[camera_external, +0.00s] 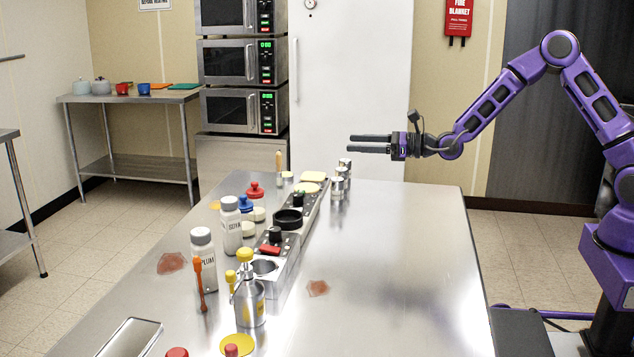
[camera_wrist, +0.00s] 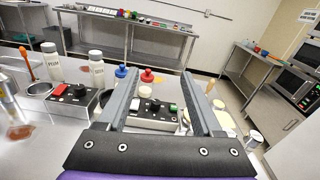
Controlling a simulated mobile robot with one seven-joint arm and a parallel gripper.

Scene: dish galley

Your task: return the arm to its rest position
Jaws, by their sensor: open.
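My purple arm reaches in from the right in the external view, bent at the elbow, with the forearm sloping down to the left. My gripper (camera_external: 369,143) is level above the far end of the steel table (camera_external: 400,250) and points left. In the wrist view my gripper (camera_wrist: 158,80) shows two long grey fingers spread apart with nothing held between them. Beyond the fingers are the control blocks and bottles on the table. No part of the gripper touches anything.
White bottles (camera_external: 203,262), a pump dispenser (camera_external: 248,295), a black bowl (camera_external: 288,219) and small tins (camera_external: 338,187) stand along the table. A tray (camera_external: 132,338) lies at the near left. Microwaves (camera_external: 228,110) are stacked behind. The table's right half is clear.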

